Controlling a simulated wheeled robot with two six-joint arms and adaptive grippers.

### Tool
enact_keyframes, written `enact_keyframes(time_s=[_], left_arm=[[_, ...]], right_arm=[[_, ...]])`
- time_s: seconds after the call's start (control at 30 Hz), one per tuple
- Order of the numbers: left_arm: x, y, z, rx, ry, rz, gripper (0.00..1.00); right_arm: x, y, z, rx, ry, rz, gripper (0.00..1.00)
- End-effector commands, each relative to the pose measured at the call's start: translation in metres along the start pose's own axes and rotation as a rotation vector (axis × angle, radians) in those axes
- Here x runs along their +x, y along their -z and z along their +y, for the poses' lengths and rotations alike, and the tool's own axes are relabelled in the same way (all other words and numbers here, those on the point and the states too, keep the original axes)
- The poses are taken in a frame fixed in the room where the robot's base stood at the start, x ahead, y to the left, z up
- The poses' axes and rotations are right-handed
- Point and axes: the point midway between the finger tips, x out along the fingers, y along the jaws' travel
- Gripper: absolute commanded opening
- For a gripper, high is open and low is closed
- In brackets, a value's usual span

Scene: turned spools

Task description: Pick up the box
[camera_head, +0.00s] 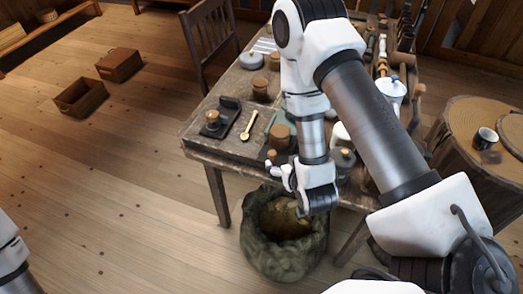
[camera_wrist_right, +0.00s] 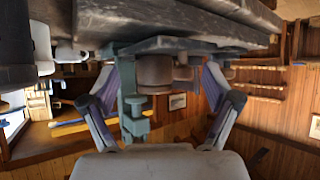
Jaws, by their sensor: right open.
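Two wooden boxes stand on the floor at the upper left in the head view. I cannot tell which one the task means. My right gripper (camera_head: 281,174) is open at the table's near edge, above a sack, far from both floor boxes. In the right wrist view its open fingers (camera_wrist_right: 158,78) spread around empty space, with a brown round jar (camera_wrist_right: 155,72) and a green clamp-like piece (camera_wrist_right: 133,105) beyond. My left gripper is out of view.
The worktable (camera_head: 200,150) holds spools, jars and tools, including a dark stand (camera_head: 222,122) and a wooden spoon (camera_head: 249,127). A green sack (camera_head: 285,262) stands below the near edge. A chair (camera_head: 212,45) is behind.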

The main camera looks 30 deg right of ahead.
Motion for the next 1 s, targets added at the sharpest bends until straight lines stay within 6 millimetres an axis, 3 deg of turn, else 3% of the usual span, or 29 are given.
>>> enact_keyframes(time_s=[0.03, 0.1, 0.2, 0.6, 0.83, 1.0], left_arm=[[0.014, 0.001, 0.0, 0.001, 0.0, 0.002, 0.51], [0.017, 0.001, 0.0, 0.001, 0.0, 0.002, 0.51], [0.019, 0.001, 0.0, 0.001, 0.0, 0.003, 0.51], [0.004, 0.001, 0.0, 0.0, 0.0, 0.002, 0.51], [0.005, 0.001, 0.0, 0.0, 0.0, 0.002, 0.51], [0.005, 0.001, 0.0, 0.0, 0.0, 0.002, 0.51]], right_arm=[[0.006, 0.011, 0.003, 0.013, -0.012, 0.084, 0.88], [0.006, 0.03, 0.006, 0.023, -0.024, 0.163, 0.88], [0.016, 0.041, 0.007, 0.026, -0.029, 0.194, 0.88], [0.074, 0.053, 0.011, 0.023, -0.026, 0.187, 0.88], [0.078, 0.052, 0.011, 0.022, -0.025, 0.184, 0.88], [0.078, 0.052, 0.011, 0.022, -0.025, 0.184, 0.28]])
